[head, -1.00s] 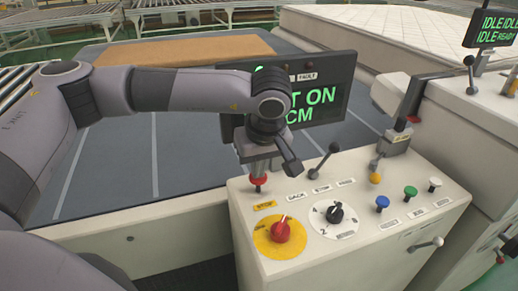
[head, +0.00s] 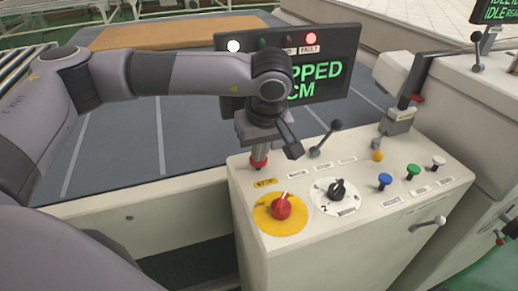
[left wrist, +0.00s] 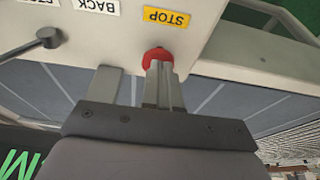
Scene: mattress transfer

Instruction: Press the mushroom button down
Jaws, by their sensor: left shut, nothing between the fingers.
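The red mushroom button (head: 258,163) sits on the panel's back left, just behind the yellow STOP label. It also shows in the left wrist view (left wrist: 157,56), partly covered by my fingers. My left gripper (head: 258,152) is shut and empty, pointing down with its fingertips on the button's top, as far as I can tell. The left wrist view shows the finger ends (left wrist: 159,68) against the red cap. The cap's top and its stem are mostly hidden. My right gripper is not in view.
The cream control panel (head: 310,238) carries a red knob (head: 281,207), a black selector (head: 338,189), a lever (head: 326,138) and several coloured buttons. Dark mattress surface (head: 120,150) lies behind.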

